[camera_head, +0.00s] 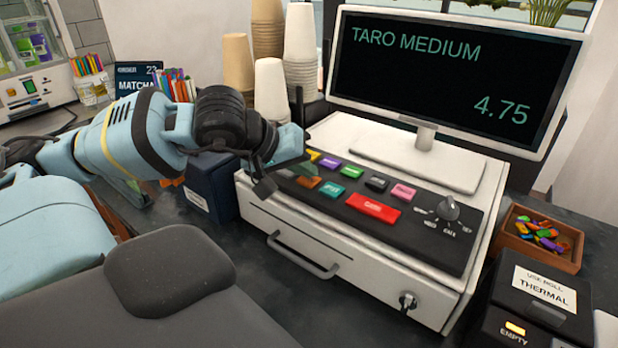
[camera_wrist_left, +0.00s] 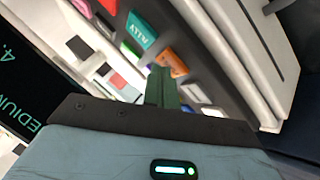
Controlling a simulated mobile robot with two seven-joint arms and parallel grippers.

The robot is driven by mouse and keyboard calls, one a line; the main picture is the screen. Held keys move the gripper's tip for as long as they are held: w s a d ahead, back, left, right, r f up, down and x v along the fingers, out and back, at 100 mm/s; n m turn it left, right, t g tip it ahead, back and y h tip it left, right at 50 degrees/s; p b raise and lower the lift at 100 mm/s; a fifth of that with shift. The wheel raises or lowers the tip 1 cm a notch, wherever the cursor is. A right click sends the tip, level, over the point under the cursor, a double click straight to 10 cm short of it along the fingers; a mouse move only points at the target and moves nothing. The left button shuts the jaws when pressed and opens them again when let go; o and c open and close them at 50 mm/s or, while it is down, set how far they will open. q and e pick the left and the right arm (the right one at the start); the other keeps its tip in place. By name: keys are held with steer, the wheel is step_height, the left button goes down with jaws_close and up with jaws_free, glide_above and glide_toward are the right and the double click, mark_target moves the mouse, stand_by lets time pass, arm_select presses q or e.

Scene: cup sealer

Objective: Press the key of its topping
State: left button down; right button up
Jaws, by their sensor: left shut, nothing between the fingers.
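The key panel (camera_head: 345,208) lies on the white register (camera_head: 320,262). Its back row has yellow (camera_head: 313,156), purple (camera_head: 330,162), green (camera_head: 352,171), dark grey (camera_head: 377,183) and pink (camera_head: 403,192) keys. In front are orange (camera_head: 308,182), teal (camera_head: 331,189) and wide red (camera_head: 373,208) keys. The screen (camera_head: 440,75) reads TARO MEDIUM, 4.75. My left gripper (camera_head: 301,168) is shut and empty over the panel's left end, hiding part of it. In the left wrist view its fingers (camera_wrist_left: 165,84) overlap the orange key (camera_wrist_left: 175,64), beside the teal key (camera_wrist_left: 141,30); contact is unclear.
A knob (camera_head: 447,209) stands at the panel's right end. A wooden tray (camera_head: 540,258) of colourful pieces and a dark thermal-roll box (camera_head: 535,300) are at the right. Stacked cups (camera_head: 270,90) stand behind my left gripper; a dark blue box (camera_head: 208,187) is below its arm.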

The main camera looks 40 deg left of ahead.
mark_target(304, 181)
arm_select(q)
steer(key=shift+f, duration=0.25)
arm_select(e)
steer(key=shift+a, duration=0.2)
stand_by(0.3)
arm_select(q)
steer(key=shift+r, duration=0.85)
arm_select(e)
steer(key=shift+s+d+f, duration=0.1)
steer(key=shift+d, duration=0.1)
arm_select(q)
steer(key=shift+r+b, duration=0.5)
steer(key=shift+r, duration=2.05)
arm_select(e)
steer(key=shift+s+a+f, duration=0.15)
steer(key=shift+s+f, duration=0.45)
steer(key=shift+f, duration=0.15)
steer(key=shift+r, duration=0.1)
